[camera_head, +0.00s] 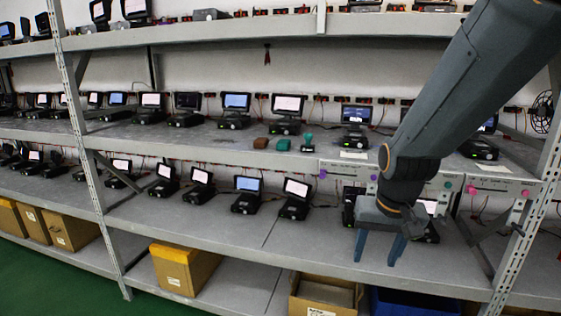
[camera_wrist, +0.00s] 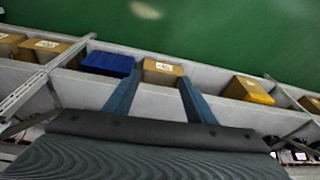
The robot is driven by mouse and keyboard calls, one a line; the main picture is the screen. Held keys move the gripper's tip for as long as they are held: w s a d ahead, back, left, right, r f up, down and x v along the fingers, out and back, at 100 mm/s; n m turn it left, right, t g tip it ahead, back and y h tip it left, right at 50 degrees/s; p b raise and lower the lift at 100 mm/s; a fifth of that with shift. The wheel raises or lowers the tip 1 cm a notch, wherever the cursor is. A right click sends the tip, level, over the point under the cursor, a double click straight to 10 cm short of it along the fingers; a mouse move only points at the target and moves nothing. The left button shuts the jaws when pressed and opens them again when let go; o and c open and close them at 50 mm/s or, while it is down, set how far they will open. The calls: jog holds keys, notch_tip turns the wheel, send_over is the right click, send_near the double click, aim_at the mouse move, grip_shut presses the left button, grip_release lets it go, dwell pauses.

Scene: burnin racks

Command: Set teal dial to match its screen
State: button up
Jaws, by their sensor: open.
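A small dial that looks teal (camera_head: 447,185) sits on a pale panel at the front edge of the middle shelf, just right of my arm. The dial is tiny here, and its setting cannot be read. My arm covers part of that panel, and I cannot tell which screen belongs to it. My gripper (camera_head: 377,252) hangs open and empty, fingers down, in front of the lower shelf, below and left of the dial. In the wrist view my gripper (camera_wrist: 158,78) is also open with nothing between its fingers; the dial is not seen there.
Other panels carry a pink dial (camera_head: 471,190) and a purple dial (camera_head: 323,174). Teal (camera_head: 283,145) and brown (camera_head: 261,143) blocks lie on the middle shelf among several screened devices. A blue bin (camera_wrist: 107,63) and cardboard boxes sit low. The green floor (camera_wrist: 230,35) is clear.

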jog(key=s+a+f+n+g, duration=0.2)
jog(key=s+f, duration=0.4)
jog(key=s, duration=0.4)
jog(key=w+d+r+m+t, duration=0.1)
jog(key=w+d+r+t, duration=0.1)
jog(key=w+r, duration=0.65)
jog(key=w+d+r+t, duration=0.2)
jog(key=w+r, duration=0.5)
jog(key=w, duration=0.3)
jog(key=w+d+r+m+t+h, duration=0.1)
jog(key=w+d+r+t, duration=0.1)
jog(key=w+r, duration=0.35)
jog(key=w+d+r+t+p, duration=0.1)
jog(key=w+d+r, duration=0.1)
jog(key=r, duration=0.7)
jog(key=w+d+r+m+t+h, duration=0.15)
jog(key=w+r, duration=0.25)
jog(key=r, duration=0.4)
jog(key=s+d+r+m+t+h+p, duration=0.1)
jog(key=d+r+t, duration=0.2)
jog(key=r, duration=1.2)
jog(key=s+d+r+t+h, duration=0.1)
jog(key=d+r+t, duration=0.15)
jog(key=r, duration=1.25)
jog(key=s+d+r+m+t+h+p, duration=0.1)
jog(key=s+d+r+t, duration=0.15)
jog(key=r, duration=1.35)
jog(key=p+x, duration=0.3)
jog(key=x, duration=0.5)
jog(key=shift+d+f, duration=0.35)
